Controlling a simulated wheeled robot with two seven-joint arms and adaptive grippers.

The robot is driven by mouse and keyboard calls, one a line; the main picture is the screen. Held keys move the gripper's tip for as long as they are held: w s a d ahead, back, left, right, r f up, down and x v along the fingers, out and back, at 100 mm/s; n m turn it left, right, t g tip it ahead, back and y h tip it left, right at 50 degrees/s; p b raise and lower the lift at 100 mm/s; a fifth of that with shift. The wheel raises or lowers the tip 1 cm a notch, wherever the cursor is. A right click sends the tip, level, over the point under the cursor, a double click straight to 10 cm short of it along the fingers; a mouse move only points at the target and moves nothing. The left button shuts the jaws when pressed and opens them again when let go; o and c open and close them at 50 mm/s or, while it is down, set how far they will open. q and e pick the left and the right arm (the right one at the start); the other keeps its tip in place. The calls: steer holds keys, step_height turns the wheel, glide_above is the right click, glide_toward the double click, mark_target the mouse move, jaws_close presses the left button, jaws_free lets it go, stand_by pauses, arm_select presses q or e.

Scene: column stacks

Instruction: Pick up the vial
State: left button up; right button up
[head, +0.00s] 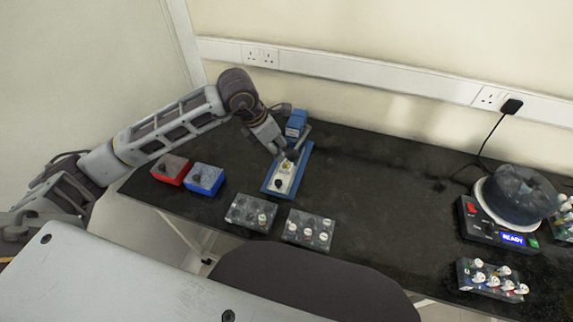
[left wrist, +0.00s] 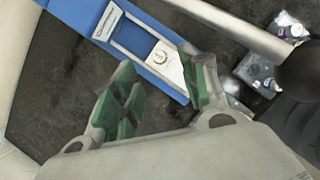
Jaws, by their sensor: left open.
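Several small vials with white caps stand in the grey racks. One vial (head: 262,219) is in the left front rack (head: 240,211), and several are in the rack beside it (head: 298,239). I cannot tell which vial is meant. My left gripper (head: 291,155) is over the blue device with a white plate (head: 269,187), apart from the front racks. In the left wrist view its green-padded fingers (left wrist: 160,92) are spread, with nothing seen between them. Vials also show there at the upper right (left wrist: 297,30). My right gripper is not in view.
A red box (head: 164,172) and a blue box (head: 211,187) stand left of the device. A round dark machine (head: 522,193) with a "READY" display is at the right, with another vial rack (head: 463,277) before it. The middle of the dark table (head: 385,190) is clear.

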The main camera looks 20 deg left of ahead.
mark_target(286, 161)
arm_select(q)
steer(key=shift+x, duration=1.65)
steer(key=shift+f, duration=0.15)
steer(key=shift+a+x, duration=0.15)
steer(key=shift+x, duration=1.1)
steer(key=shift+a+x, duration=0.1)
steer(key=shift+x, duration=1.1)
steer(key=shift+s+f, duration=0.1)
steer(key=shift+c, duration=0.3)
steer(key=c, duration=0.8)
steer(key=shift+c, duration=0.2)
step_height(286, 161, up, 18)
